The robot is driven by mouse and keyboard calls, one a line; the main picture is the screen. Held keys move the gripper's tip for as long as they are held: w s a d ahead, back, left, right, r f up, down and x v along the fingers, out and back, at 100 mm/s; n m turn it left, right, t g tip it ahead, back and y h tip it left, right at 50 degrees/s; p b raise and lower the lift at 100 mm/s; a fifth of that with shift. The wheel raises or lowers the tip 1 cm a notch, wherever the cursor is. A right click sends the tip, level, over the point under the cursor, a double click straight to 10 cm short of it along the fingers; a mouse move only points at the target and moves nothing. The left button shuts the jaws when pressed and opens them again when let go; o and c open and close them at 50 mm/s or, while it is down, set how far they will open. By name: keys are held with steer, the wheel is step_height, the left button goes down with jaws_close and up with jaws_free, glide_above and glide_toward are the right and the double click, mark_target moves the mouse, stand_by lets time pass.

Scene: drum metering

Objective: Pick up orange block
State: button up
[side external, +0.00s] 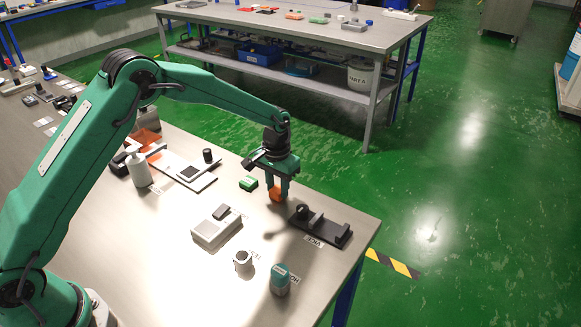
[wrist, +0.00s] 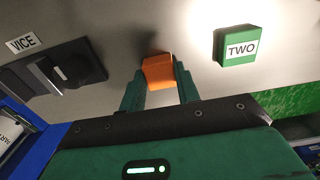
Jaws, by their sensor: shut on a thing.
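The orange block (wrist: 157,71) sits between the two green fingers of my gripper (wrist: 159,90) in the wrist view. The fingers are shut on it, one on each side. In the side view the orange block (side external: 275,194) shows at the lower end of my gripper (side external: 277,188), close to the table top. I cannot tell whether the block touches the table.
A green block labelled TWO (wrist: 238,46) lies beside my gripper. A dark vice (side external: 321,226) stands to the right in the side view. A grey box (side external: 215,228), a white cup (side external: 243,262) and a teal-topped jar (side external: 280,280) stand in front. A white bottle (side external: 138,169) is at left.

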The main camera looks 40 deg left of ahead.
mark_target(278, 190)
steer(key=shift+r, duration=0.1)
steer(key=shift+r, duration=0.5)
steer(key=r, duration=0.3)
steer(key=shift+s+d+r, duration=0.1)
steer(key=shift+d+r, duration=0.05)
steer(key=shift+d, duration=0.05)
steer(key=s+d+r, duration=0.6)
steer(key=s+d, duration=0.1)
steer(key=d, duration=0.1)
steer(key=shift+d+r, duration=0.25)
steer(key=shift+d, duration=0.1)
steer(key=shift+s+a, duration=0.1)
steer(key=s+a+r, duration=0.3)
steer(key=a, duration=0.5)
steer(key=s+a+r, duration=0.4)
steer(key=a, duration=0.5)
steer(key=shift+s+r, duration=0.15)
steer(key=shift+r, duration=0.05)
